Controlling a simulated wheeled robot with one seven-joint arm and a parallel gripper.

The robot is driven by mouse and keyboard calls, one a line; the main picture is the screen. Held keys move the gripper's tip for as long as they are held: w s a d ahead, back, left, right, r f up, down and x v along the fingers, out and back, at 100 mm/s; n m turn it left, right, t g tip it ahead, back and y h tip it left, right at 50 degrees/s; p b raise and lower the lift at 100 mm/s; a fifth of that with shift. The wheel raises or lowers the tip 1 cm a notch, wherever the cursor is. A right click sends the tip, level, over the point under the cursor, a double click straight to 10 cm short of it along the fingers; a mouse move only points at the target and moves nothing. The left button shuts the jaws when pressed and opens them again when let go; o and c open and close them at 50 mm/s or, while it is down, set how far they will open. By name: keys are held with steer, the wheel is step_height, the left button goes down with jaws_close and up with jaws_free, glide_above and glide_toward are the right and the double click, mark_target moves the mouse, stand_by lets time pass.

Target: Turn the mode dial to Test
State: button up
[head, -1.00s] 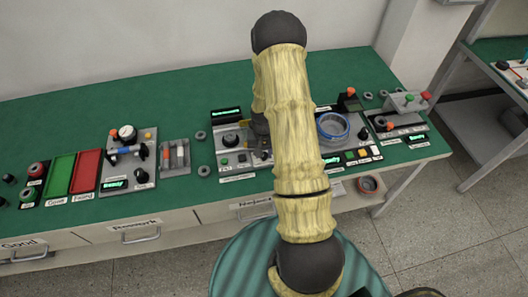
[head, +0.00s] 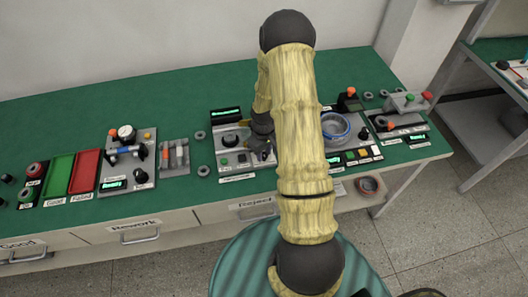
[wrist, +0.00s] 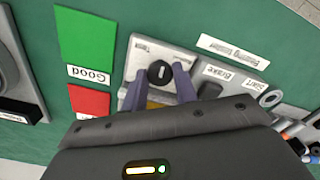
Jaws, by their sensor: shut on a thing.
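The mode dial (wrist: 160,72) is a small round black knob with a pale pointer line, on a light grey panel (wrist: 190,55) in the wrist view. A small label (wrist: 143,47) beside it is upside down and too small to read surely; it may say Test. My gripper (wrist: 161,84) has one finger on each side of the dial and is shut on it. In the head view my gripper (head: 263,148) is at the front right of the middle station, and the dial is hidden there by my arm.
On the same panel stands a dark control (wrist: 210,90) near the Brake and Start labels. A green pad (wrist: 85,38) labelled Good and a red pad (wrist: 88,101) lie to the left in the wrist view. A blue-rimmed ring (head: 335,127) sits right of my arm.

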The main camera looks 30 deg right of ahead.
mark_target(264, 154)
steer(key=n, duration=0.3)
steer(key=shift+w+r+n, duration=0.1)
steer(key=shift+r+n, duration=0.05)
steer(key=shift+n, duration=0.25)
steer(key=shift+n+p, duration=0.6)
steer(key=shift+n, duration=1.2)
steer(key=o, duration=1)
steer(key=shift+c, duration=0.2)
step_height(264, 154, up, 17)
steer(key=shift+b, duration=0.45)
steer(key=shift+r, duration=0.1)
